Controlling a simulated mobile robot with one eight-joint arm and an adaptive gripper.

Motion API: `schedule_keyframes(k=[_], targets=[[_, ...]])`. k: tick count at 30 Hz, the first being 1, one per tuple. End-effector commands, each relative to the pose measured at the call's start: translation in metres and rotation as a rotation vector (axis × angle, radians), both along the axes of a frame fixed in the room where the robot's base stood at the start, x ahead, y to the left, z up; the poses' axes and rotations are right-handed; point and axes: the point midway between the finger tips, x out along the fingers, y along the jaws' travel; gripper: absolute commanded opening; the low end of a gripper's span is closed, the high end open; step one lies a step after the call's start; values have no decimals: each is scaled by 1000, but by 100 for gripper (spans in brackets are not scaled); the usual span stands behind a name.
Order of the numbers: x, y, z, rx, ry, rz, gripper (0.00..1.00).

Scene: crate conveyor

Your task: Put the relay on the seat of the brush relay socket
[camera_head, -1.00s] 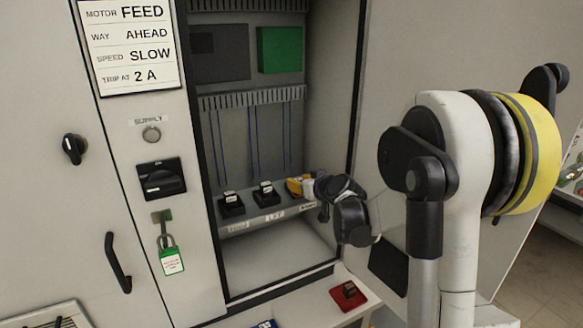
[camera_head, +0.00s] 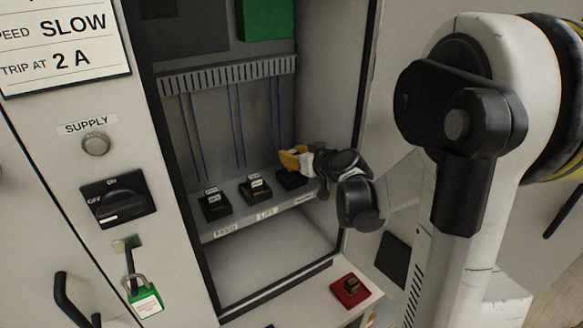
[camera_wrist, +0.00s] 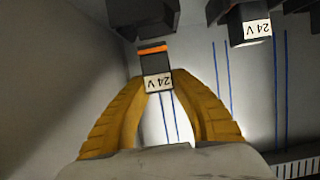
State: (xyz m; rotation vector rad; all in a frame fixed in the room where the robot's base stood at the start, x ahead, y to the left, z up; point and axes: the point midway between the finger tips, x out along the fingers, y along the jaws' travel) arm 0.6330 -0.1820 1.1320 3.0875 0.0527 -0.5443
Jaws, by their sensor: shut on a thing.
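My gripper (camera_head: 290,159) is at the right end of the socket row inside the cabinet, its yellow fingers just above the black brush relay socket (camera_head: 291,180). In the wrist view my gripper (camera_wrist: 160,82) is shut on the relay (camera_wrist: 155,66), a dark block with an orange stripe and a white 24 V label. A dark socket block (camera_wrist: 141,14) lies just beyond the relay there; I cannot tell whether they touch. The fingers hide the relay in the head view.
Relays sit in the FEED socket (camera_head: 214,206) and LIFT socket (camera_head: 255,190) to the left. The cabinet's right wall (camera_head: 335,80) is close to my gripper. A red tray (camera_head: 362,297) with a dark block in it lies on the ledge below.

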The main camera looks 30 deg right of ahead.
Motion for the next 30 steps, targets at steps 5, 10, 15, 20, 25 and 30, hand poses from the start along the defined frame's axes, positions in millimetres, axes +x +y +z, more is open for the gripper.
schedule_keyframes(k=[5,10,15,20,25,30], targets=[[0,0,-28,0,0,0,0],[0,0,-33,0,0,0,0],[0,0,-34,0,0,0,0],[0,0,-36,0,0,0,47],[0,0,-36,0,0,0,47],[0,0,-34,0,0,0,47]])
